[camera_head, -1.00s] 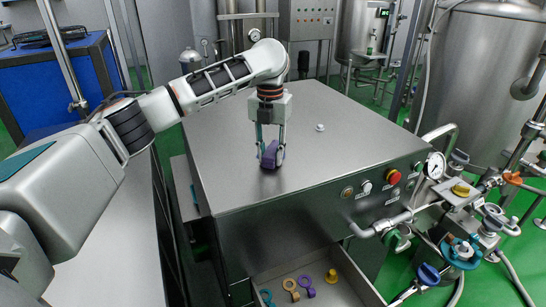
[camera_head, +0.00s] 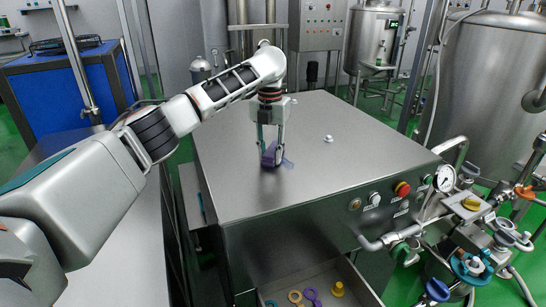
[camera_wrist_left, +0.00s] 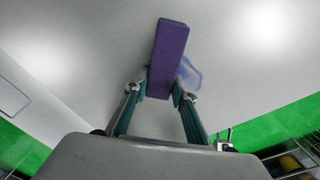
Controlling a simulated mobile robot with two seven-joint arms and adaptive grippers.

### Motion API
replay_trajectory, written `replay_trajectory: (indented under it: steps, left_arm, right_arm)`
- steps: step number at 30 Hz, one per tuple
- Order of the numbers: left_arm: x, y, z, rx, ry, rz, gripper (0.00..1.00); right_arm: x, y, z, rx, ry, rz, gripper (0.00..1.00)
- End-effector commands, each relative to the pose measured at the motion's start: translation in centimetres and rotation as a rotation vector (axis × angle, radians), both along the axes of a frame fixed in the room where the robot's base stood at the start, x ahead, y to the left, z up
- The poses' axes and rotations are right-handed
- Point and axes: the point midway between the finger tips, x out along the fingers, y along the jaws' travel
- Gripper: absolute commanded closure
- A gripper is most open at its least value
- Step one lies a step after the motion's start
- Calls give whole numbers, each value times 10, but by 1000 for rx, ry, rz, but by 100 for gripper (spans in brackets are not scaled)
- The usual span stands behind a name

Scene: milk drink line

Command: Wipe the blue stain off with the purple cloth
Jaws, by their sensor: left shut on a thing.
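My left gripper (camera_head: 271,157) is shut on the purple cloth (camera_head: 268,153), a block-like piece, at the top of the steel cabinet (camera_head: 235,185). The cloth also shows between the fingers in the left wrist view (camera_wrist_left: 167,55). The blue stain (camera_head: 287,163) is a pale, see-through smear on the steel top, just right of the cloth. In the wrist view the stain (camera_wrist_left: 190,74) shows beside the cloth's right edge; part may be hidden under the cloth. I cannot tell whether the cloth touches the surface. My right gripper is not in view.
A small light knob (camera_head: 328,138) stands on the steel top, right of the gripper. Buttons, including a red one (camera_head: 402,188), and a gauge (camera_head: 445,178) are on the right side. An open drawer below holds coloured rings. The rest of the top is clear.

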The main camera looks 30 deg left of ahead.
Motion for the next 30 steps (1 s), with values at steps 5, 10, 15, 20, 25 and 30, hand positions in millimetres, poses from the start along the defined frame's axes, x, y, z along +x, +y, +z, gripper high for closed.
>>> replay_trajectory:
  steps: [5, 10, 15, 20, 25, 30]
  left_arm:
    - [3, 0, -1, 1, 2, 0, 92]
    - [12, -8, 1, -1, 0, 0, 92]
    - [15, -11, 2, -1, 1, 0, 92]
    - [10, -17, 1, -1, 0, -3, 92]
    - [0, -28, 0, -1, 0, -3, 92]
    - [-8, -37, -1, -1, 0, -2, 92]
  right_arm:
    - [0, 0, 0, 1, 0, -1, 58]
    - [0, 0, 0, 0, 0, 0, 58]
    - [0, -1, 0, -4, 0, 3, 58]
    - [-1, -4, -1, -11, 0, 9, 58]
    - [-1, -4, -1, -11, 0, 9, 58]
    - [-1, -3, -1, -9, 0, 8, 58]
